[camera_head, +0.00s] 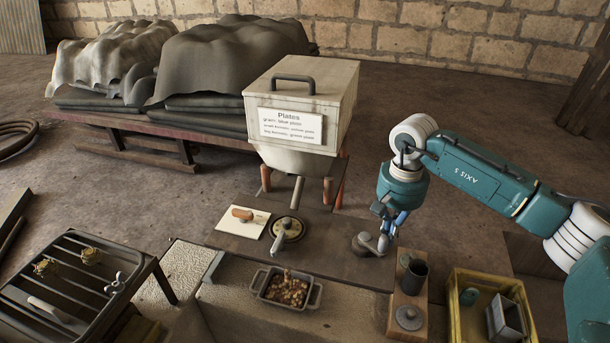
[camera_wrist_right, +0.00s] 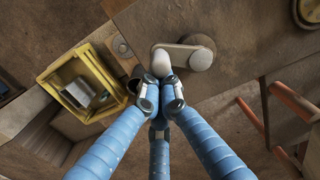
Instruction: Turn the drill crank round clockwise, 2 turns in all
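The drill crank (camera_head: 362,244) is on the right part of the dark board, a grey round hub with a short arm and a pale upright knob (camera_head: 383,243). In the right wrist view the crank hub (camera_wrist_right: 201,54) lies to the right of its knob (camera_wrist_right: 161,64). My right gripper (camera_head: 386,228) comes down from above at the knob. Its blue fingers (camera_wrist_right: 161,88) are drawn together around the knob and appear shut on it; the contact is partly hidden. My left gripper is not in view.
A pale hopper (camera_head: 297,140) with a "Plates" label stands behind the board. A disc with a lever (camera_head: 287,229) and a card (camera_head: 243,222) lie to the left. In front are a pan of grain (camera_head: 287,290), a wooden block with cup (camera_head: 414,276) and a yellow crate (camera_head: 452,311).

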